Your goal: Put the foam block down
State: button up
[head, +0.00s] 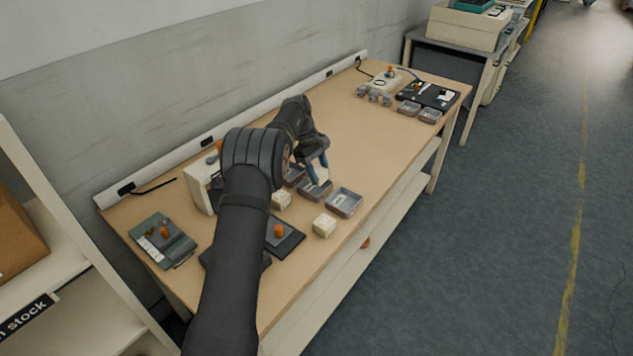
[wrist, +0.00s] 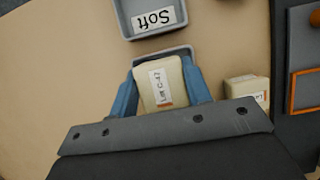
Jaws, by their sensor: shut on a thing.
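My gripper (head: 317,167) is shut on a cream foam block (wrist: 160,88), with one blue finger on each side of it. The block also shows in the head view (head: 322,176). It carries a white label that seems to read "Lot C-47". In the wrist view a grey tray (wrist: 170,53) lies beyond and partly behind the block, which hides most of its inside. In the head view the block is over or close above the middle tray (head: 315,192); I cannot tell whether it touches it.
A tray labelled "Soft" (wrist: 152,18) lies beside it. Two other cream blocks (head: 324,226) (head: 281,200) sit on the bench nearby.

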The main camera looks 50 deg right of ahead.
aim_at(316, 190)
jog(key=shift+w+f, duration=0.3)
jog(key=shift+w, duration=0.2)
jog(key=shift+f, duration=1.95)
jog(key=shift+f, duration=0.15)
jog(key=o, duration=0.6)
jog(key=shift+o, duration=0.2)
jog(key=v, duration=1.2)
jog(key=shift+s, duration=0.1)
